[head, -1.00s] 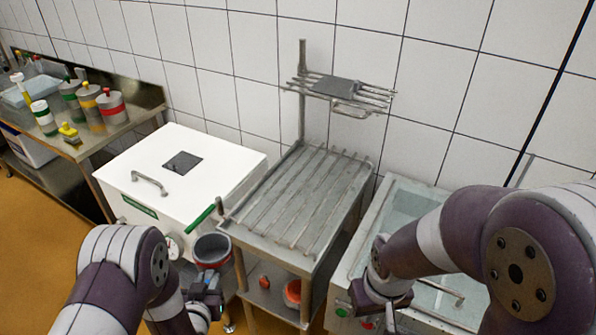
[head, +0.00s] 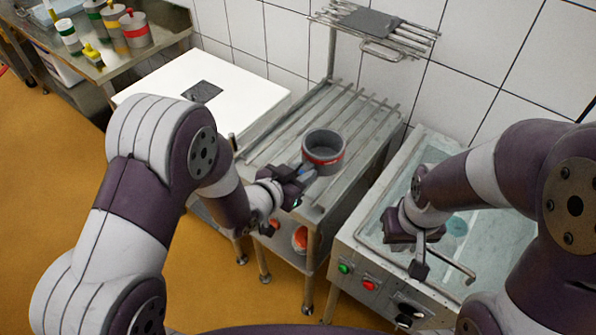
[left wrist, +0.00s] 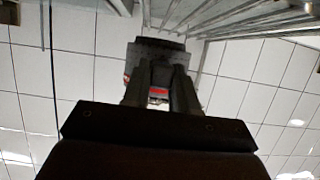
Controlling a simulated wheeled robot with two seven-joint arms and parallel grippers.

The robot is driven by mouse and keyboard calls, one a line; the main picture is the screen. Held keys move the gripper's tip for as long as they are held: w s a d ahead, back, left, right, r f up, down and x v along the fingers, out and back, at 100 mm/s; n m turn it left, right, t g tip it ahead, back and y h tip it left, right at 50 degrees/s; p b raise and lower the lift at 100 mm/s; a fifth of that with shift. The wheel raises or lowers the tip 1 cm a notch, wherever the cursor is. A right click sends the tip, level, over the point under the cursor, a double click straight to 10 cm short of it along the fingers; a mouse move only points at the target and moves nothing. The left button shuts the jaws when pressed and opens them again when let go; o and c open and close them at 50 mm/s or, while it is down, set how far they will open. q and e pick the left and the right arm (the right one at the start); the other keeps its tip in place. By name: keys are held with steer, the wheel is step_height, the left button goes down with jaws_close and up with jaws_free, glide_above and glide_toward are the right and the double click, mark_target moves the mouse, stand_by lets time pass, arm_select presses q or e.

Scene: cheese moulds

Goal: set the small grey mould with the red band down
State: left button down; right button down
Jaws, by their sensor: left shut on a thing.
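The small grey mould with the red band (head: 323,150) is upright, its open top facing up, over the slatted draining table (head: 275,160). My left gripper (head: 304,175) is shut on its near left side. In the left wrist view the mould (left wrist: 160,45) shows beyond the dark fingers (left wrist: 160,85), with the slats close to it; I cannot tell whether it touches them. My right gripper (head: 425,250) hangs over the front of the water basin; its jaw opening is unclear.
A white box (head: 225,90) stands left of the draining table, and the basin (head: 350,245) stands right. A wall rack (head: 400,35) hangs above the back. Several banded containers, one a red-banded one (head: 136,30), stand far left. The slats around the mould are clear.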

arm_select(q)
steer(key=f, duration=0.2)
steer(key=a+f, duration=0.1)
steer(key=w+f, duration=0.1)
steer(key=f, duration=0.1)
steer(key=shift+a+f, duration=0.25)
steer(key=shift+f, duration=0.05)
steer(key=c, duration=0.9)
jaws_free()
steer(key=shift+r, duration=0.1)
steer(key=shift+w, duration=0.1)
